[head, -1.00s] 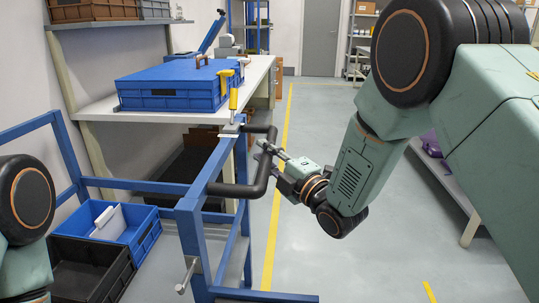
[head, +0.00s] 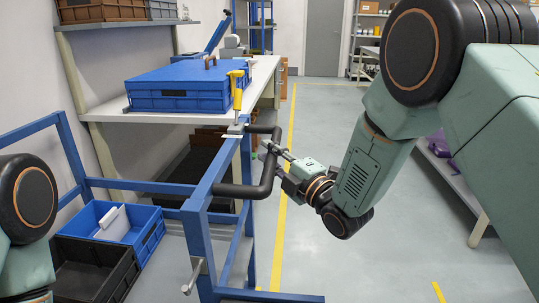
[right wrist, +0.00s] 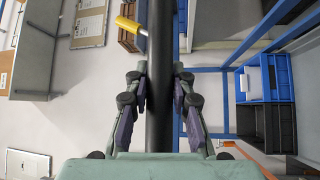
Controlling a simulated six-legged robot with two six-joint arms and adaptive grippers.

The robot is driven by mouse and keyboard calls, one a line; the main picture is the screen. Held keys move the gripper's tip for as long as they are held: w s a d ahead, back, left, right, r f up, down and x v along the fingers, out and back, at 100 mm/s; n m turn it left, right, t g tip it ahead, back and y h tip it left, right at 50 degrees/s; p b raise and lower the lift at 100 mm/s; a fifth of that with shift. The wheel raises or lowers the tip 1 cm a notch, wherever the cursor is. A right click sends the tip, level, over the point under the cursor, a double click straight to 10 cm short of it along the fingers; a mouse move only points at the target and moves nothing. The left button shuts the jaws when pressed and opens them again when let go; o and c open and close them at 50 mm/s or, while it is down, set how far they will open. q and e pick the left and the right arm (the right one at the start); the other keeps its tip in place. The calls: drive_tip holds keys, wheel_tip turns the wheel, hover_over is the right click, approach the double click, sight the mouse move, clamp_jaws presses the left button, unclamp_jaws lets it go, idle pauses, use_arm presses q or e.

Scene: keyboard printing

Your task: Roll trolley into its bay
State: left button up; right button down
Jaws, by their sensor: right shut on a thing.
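The trolley (head: 197,243) is a blue metal frame at the left of the head view, with a black bar handle (head: 240,190) on its right side. My right gripper (head: 272,148) is shut on this handle near its far end. In the right wrist view the handle (right wrist: 160,60) runs upright between the two fingers (right wrist: 160,103). My left arm shows only in part at the left edge; its gripper is out of the picture. Yellow floor lines (head: 282,205) run along the trolley's right side. I cannot tell which marked area is the bay.
A blue bin (head: 150,238) and a black bin (head: 118,285) sit on the trolley's lower level. A workbench (head: 107,107) with a blue crate (head: 175,100) stands behind. The floor (head: 335,260) to the right is clear.

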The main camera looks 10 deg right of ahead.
drive_tip(key=shift+f, duration=0.2)
drive_tip(key=c, duration=1.1)
unclamp_jaws()
drive_tip(key=shift+r, duration=0.1)
drive_tip(key=v, duration=1.2)
drive_tip(key=shift+d+r, duration=0.1)
